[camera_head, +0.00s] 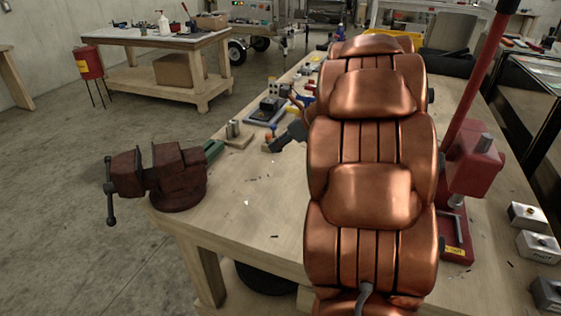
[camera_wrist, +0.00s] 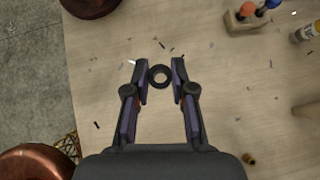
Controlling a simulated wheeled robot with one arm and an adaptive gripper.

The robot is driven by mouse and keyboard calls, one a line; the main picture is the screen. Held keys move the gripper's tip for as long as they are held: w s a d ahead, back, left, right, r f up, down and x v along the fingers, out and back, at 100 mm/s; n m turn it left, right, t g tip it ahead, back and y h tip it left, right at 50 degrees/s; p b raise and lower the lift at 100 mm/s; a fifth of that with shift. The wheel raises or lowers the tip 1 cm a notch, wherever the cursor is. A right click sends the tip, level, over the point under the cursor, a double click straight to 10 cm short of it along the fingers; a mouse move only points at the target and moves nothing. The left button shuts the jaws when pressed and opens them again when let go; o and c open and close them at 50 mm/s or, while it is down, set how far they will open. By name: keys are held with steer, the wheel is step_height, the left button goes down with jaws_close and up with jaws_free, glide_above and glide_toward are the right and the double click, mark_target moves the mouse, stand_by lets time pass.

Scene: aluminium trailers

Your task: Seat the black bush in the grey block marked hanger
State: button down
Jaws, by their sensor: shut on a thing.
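The black bush (camera_wrist: 160,77) is a small dark ring with an open hole, seen from above in the wrist view. It sits between the fingertips of my gripper (camera_wrist: 160,80), which is shut on it over the pale wooden bench. In the head view my gripper (camera_head: 287,138) shows only in part, left of my copper arm, and the bush cannot be made out. Several grey blocks stand at the bench's right edge, an upper one (camera_head: 527,215), a middle one (camera_head: 538,246) and a darker one (camera_head: 546,294). Their labels are too small to read surely, so I cannot tell which is hanger.
A dark red vice (camera_head: 178,175) stands at the bench's near left corner. A red press (camera_head: 470,165) stands right of my arm. A wooden holder with orange and blue handles (camera_wrist: 245,14) and a small brass piece (camera_wrist: 249,159) lie right of the gripper. The near left benchtop is mostly clear.

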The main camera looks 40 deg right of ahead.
steer(key=shift+r, duration=1.7)
steer(key=shift+w+a+f+m+t+h+p, duration=0.1)
steer(key=shift+w+a+f+m+h+p, duration=0.55)
steer(key=shift+w+a, duration=1.95)
steer(key=shift+w+a+f+m+t+h+p, duration=0.1)
steer(key=shift+w+a+f+m+h, duration=0.65)
steer(key=shift+a, duration=3.8)
steer(key=shift+w+a+f+m+t+h+p, duration=0.1)
steer(key=shift+w+a+f+m+h+p, duration=0.6)
steer(key=shift+a, duration=2.9)
steer(key=shift+y, duration=0.5)
steer(key=shift+a+f+b, duration=0.3)
steer(key=shift+a+f, duration=1.35)
steer(key=shift+f, duration=0.3)
